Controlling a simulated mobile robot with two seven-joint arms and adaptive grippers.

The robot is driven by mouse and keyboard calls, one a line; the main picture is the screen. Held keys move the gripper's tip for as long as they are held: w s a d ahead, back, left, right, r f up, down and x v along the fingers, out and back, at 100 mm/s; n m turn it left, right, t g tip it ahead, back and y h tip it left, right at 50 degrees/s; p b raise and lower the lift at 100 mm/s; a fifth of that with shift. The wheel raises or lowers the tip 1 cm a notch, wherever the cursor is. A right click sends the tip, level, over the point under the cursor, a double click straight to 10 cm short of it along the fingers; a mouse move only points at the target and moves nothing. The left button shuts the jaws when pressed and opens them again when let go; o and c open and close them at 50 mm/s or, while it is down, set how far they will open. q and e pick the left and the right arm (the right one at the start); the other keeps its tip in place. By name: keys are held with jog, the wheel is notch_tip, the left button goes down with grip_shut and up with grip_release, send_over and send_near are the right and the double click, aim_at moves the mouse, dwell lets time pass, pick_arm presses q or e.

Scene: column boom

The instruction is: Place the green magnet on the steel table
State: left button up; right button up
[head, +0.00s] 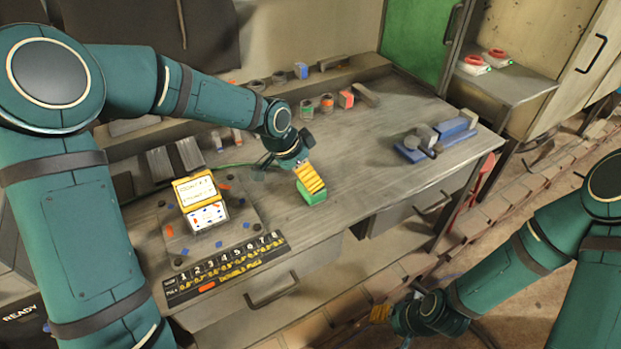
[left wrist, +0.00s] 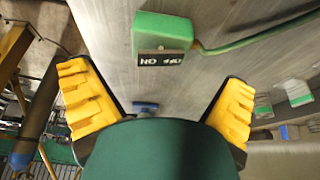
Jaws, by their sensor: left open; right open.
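The green magnet (head: 312,196) is a small green block on the grey steel table (head: 370,130), just under one yellow finger pad of my left gripper (head: 287,172). In the left wrist view the green magnet (left wrist: 163,31) has a dark label with white letters and a green cable at its right. My left gripper (left wrist: 158,80) is open there, with nothing between its pads, and the magnet lies beyond the fingertips. I cannot tell whether a finger touches it. My right gripper (head: 381,313) is open and empty, low in front of the table.
A yellow box with a white printed face (head: 195,190) stands on a plate at the left. A numbered strip (head: 225,268) runs along the front edge. Blue and grey blocks (head: 440,135) lie at the right, small parts along the back. The table's middle right is clear.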

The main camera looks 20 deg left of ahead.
pick_arm(q)
jog(key=p+v, duration=0.1)
jog(key=v, duration=0.4)
jog(key=shift+r, duration=0.15)
pick_arm(e)
jog(key=shift+r, duration=0.6)
pick_arm(q)
jog(key=shift+s, duration=0.1)
pick_arm(e)
jog(key=shift+s, duration=0.15)
